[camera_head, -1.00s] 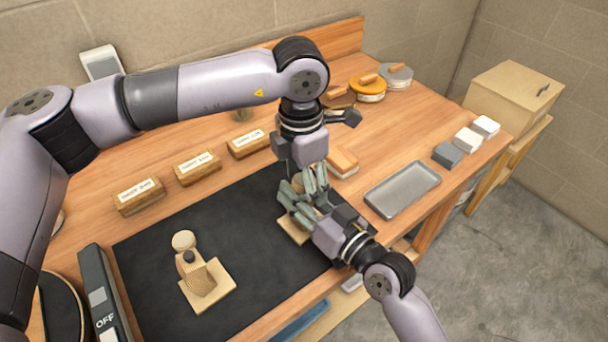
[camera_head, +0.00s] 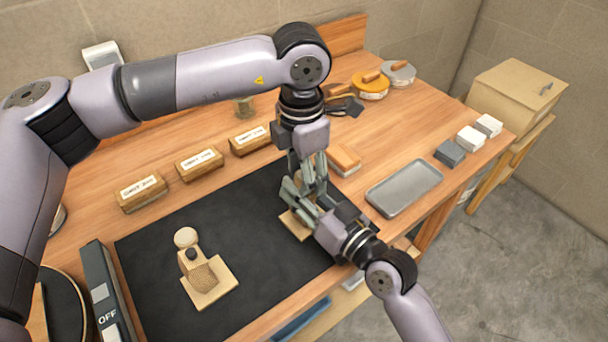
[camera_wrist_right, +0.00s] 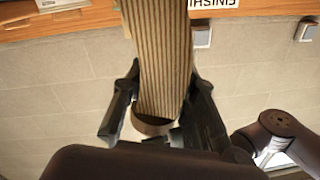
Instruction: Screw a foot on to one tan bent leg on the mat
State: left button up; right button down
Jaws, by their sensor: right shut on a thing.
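One tan bent leg (camera_head: 201,275) stands on the left of the black mat (camera_head: 153,246), with a square base, a dark knob and a round pale top. A second tan piece's base (camera_head: 291,225) shows under my grippers on the right of the mat. My right gripper (camera_head: 297,203) is shut on this second bent leg; in the right wrist view its striped tan laminated body (camera_wrist_right: 160,60) stands between the fingers, with a round rim at its end. My left gripper (camera_head: 306,178) points down just above; its fingers overlap the right ones. A foot cannot be made out there.
Labelled wooden blocks (camera_head: 199,164) line the mat's back edge. A grey metal tray (camera_head: 404,188) lies to the right, and an orange-topped block (camera_head: 344,160) stands behind the grippers. A switch box marked OFF (camera_head: 104,290) stands at the left. The mat's middle is clear.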

pick_arm(q)
jog(key=shift+s+r, duration=0.1)
jog(key=shift+r, duration=1.4)
jog(key=shift+c, duration=0.4)
jog(key=c, duration=0.7)
pick_arm(e)
jog(key=shift+f, duration=0.1)
pick_arm(q)
jog(key=shift+f, duration=0.5)
jog(key=shift+f, duration=0.35)
pick_arm(e)
jog(key=shift+s, duration=0.1)
